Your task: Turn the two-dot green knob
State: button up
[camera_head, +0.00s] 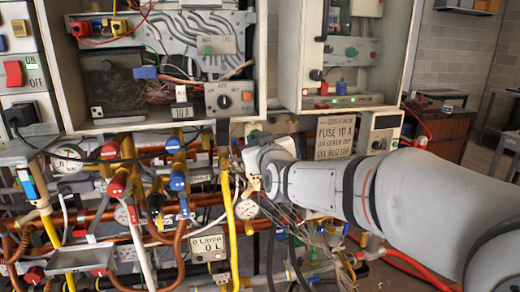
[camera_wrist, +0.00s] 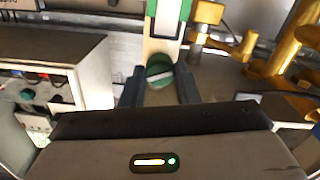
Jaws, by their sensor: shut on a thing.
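In the wrist view, a round green knob (camera_wrist: 159,64) with a pale bar across it sits between the two dark fingers of my gripper (camera_wrist: 159,88). The fingers are close on either side and shut on it. The knob is at the lower end of a pale upright panel with green edges (camera_wrist: 168,18). I cannot make out any dots on it. In the head view, my gripper (camera_head: 248,172) is among the pipes below the open cabinets, with its fingertips and the held knob hidden or too small to tell.
Yellow pipes (camera_head: 229,215) and copper pipes (camera_head: 180,250) crowd around my gripper. A box with a green knob (camera_wrist: 45,90) stands left in the wrist view. Open cabinets (camera_head: 160,128) are above.

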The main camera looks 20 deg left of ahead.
jog(key=shift+n+b, duration=0.65)
jog(key=shift+n, duration=1.25)
jog(key=o, duration=1)
jog(key=v, duration=0.7)
jog(key=shift+s+d+b, duration=0.3)
jog(key=shift+b, duration=0.1)
